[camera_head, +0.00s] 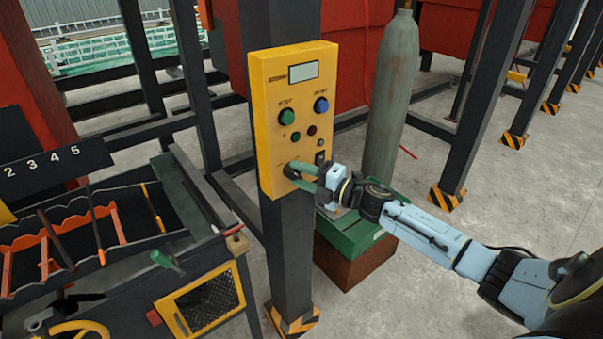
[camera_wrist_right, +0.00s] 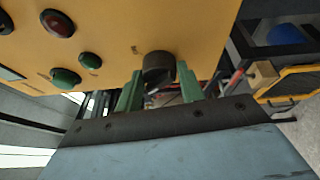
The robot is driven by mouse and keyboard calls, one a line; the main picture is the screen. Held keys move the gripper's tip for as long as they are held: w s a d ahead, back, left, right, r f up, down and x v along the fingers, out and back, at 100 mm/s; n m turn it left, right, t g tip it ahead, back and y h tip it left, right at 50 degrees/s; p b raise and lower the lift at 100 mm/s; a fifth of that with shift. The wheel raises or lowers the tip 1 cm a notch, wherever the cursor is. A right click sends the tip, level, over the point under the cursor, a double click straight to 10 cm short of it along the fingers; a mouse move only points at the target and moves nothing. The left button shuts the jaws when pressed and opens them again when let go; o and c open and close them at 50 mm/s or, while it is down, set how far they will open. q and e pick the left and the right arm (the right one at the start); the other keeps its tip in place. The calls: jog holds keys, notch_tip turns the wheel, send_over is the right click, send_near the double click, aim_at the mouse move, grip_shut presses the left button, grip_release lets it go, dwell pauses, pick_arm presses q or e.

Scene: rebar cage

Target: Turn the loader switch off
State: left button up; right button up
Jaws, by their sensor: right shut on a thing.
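The yellow control panel (camera_head: 292,115) is fixed to a dark post. It bears a small display, a green button (camera_head: 287,117), a blue button (camera_head: 321,105) and smaller lamps. My right gripper (camera_head: 291,170) is at the panel's lower left, with its green fingers against the panel. In the right wrist view a round black knob (camera_wrist_right: 158,68), the switch, sits between the two green fingers (camera_wrist_right: 160,92). The gripper is shut on this knob. In the head view the fingers hide most of the knob, and its exact setting cannot be told. My left gripper is not in view.
A dark loader frame with numbered slots (camera_head: 42,170) and a yellow mesh guard (camera_head: 203,302) stands at the left. A grey gas cylinder (camera_head: 391,90) and a green box (camera_head: 352,240) are behind my right arm. Concrete floor is open at the lower right.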

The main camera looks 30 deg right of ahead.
jog(key=shift+r+n+g, duration=0.1)
jog(key=shift+n+g, duration=0.3)
jog(key=shift+n, duration=0.2)
jog(key=shift+p, duration=0.3)
jog(key=o, duration=1)
jog(key=shift+c, duration=0.2)
jog(key=b+v, duration=0.2)
jog(key=v, duration=1.1)
jog(key=shift+s, duration=0.2)
